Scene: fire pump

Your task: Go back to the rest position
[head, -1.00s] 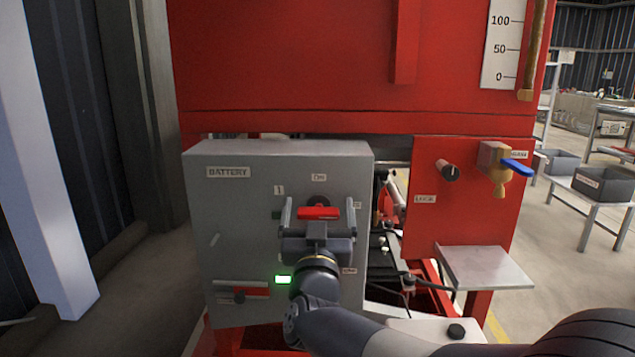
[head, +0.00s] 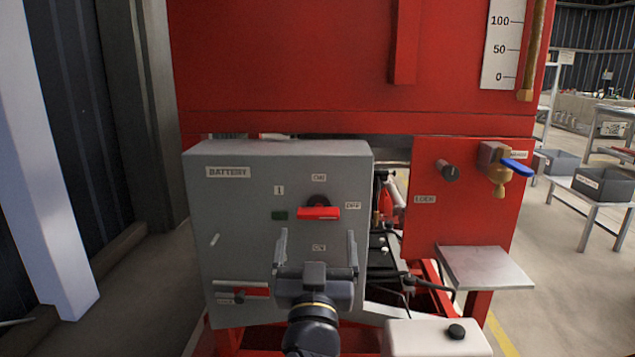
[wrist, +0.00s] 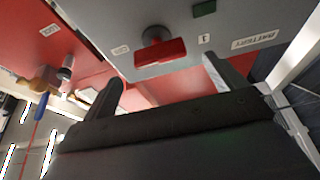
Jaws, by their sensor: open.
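My gripper (head: 316,250) is open and empty in front of the lower part of the grey battery box (head: 226,235). Its two fingers point up and stand apart. The red switch handle (head: 318,213) on the box lies level, pointing right toward the OFF label, just above the fingers. In the wrist view the red handle (wrist: 160,53) shows beyond the fingertips, apart from them. My gripper (wrist: 163,85) has nothing between its fingers there.
A second red handle (head: 255,291) sits low on the box. To the right are a black knob (head: 448,170), a blue-handled brass valve (head: 499,165) and a metal shelf (head: 487,267). Grey bins (head: 600,183) stand on benches further right. Floor at the left is clear.

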